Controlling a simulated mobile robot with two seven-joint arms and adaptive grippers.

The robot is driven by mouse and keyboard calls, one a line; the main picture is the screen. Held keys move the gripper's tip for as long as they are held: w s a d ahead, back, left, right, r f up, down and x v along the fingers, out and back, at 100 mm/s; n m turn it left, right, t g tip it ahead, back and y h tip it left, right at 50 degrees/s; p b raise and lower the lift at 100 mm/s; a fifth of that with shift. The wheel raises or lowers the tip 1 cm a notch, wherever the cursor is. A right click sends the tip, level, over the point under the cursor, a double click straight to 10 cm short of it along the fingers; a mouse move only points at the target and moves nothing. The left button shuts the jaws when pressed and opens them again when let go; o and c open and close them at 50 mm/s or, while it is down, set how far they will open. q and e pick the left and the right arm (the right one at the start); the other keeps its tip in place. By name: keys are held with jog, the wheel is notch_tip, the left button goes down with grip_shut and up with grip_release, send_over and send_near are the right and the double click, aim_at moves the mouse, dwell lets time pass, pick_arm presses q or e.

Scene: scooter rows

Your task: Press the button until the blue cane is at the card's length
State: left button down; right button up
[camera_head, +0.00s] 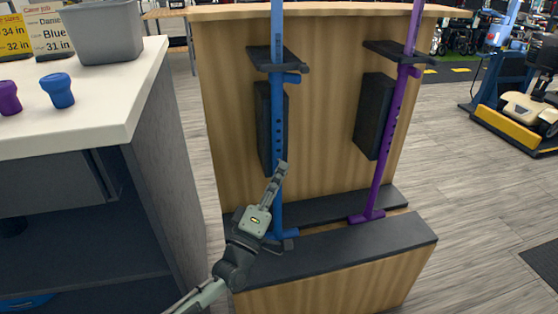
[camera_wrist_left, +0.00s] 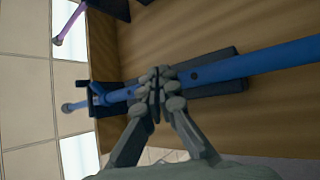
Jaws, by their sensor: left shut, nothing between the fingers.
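The blue cane (camera_head: 277,105) stands upright in a wooden rack, its shaft showing a row of dark holes. It also crosses the left wrist view (camera_wrist_left: 255,62). My left gripper (camera_head: 283,168) is shut and empty, its fingertips at the lower shaft of the blue cane. In the left wrist view the fingertips (camera_wrist_left: 158,84) overlap the shaft; I cannot tell if they touch. The button is not distinguishable and may be behind the fingers. The job card (camera_head: 49,32) reads Daniel, Blue, 31 in. My right gripper is not in view.
A purple cane (camera_head: 385,155) stands right of the blue one in the rack (camera_head: 330,255). A white counter (camera_head: 115,95) at left holds a grey bin (camera_head: 104,32), a blue cap (camera_head: 57,91), a purple cap (camera_head: 9,98) and a yellow size card (camera_head: 14,38).

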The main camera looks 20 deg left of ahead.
pick_arm(q)
jog(key=shift+w+a, duration=0.25)
jog(key=shift+w, duration=0.15)
jog(key=shift+w+a+b, duration=0.3)
jog(key=shift+w, duration=0.15)
dwell(0.8)
jog(key=shift+w+a+r, duration=0.1)
jog(key=shift+a+r, duration=0.05)
dwell(0.4)
jog(key=shift+s+d+p, duration=0.4)
jog(key=shift+s+d, duration=0.1)
jog(key=shift+s, duration=0.4)
